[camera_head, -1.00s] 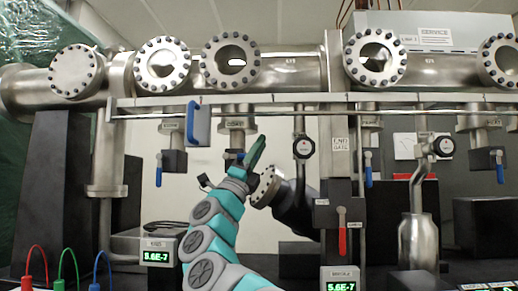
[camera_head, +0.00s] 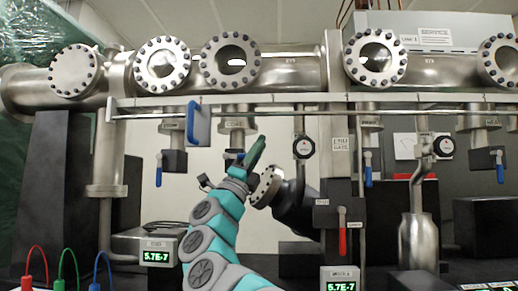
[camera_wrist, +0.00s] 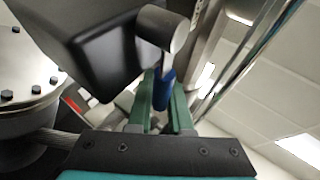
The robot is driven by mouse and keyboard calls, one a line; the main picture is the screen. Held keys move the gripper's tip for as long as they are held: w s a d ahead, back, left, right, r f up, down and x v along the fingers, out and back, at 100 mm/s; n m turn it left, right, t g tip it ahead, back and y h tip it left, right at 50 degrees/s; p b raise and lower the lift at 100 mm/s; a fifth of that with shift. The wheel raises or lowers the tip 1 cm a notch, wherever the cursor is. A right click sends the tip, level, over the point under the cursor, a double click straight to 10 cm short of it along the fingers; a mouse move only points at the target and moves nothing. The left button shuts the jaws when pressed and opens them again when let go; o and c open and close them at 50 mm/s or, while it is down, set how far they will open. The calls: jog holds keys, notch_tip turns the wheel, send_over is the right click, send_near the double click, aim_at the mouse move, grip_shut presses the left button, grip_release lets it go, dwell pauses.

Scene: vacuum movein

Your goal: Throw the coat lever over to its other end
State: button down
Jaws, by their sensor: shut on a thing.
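The coat lever (camera_wrist: 163,90) is a blue handle on a grey metal pivot, seen in the wrist view. It hangs from a dark valve body (camera_wrist: 95,50). My gripper (camera_wrist: 165,95) has its green fingers on both sides of the blue handle and is shut on it. In the head view my gripper (camera_head: 257,152) is raised just below the valve stem labelled COAT (camera_head: 236,125). There my fingers and wrist hide most of the lever.
Other blue levers hang to the left (camera_head: 159,170) and right (camera_head: 368,170). A flanged port (camera_head: 266,187) stands close right of my wrist. A red lever (camera_head: 342,240) is farther right.

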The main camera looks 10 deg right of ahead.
jog(key=shift+d+f+m+g+h+p, duration=0.15)
jog(key=shift+f+m+g+p, duration=0.2)
jog(key=shift+m+g, duration=0.65)
jog(key=shift+a+f+m+g+h+p, duration=0.15)
jog(key=shift+f+m+g, duration=0.25)
jog(key=shift+m+g, duration=0.55)
jog(key=shift+d+f+m+g+h+p, duration=0.2)
jog(key=shift+f+m+g+p, duration=0.15)
jog(key=shift+m+g, duration=0.6)
jog(key=c, duration=0.8)
grip_release()
jog(key=shift+c, duration=0.2)
jog(key=shift+a+f, duration=0.1)
jog(key=b+v, duration=0.1)
jog(key=v, duration=0.6)
jog(key=shift+a+f, duration=0.2)
jog(key=shift+a, duration=0.05)
jog(key=shift+s, duration=0.15)
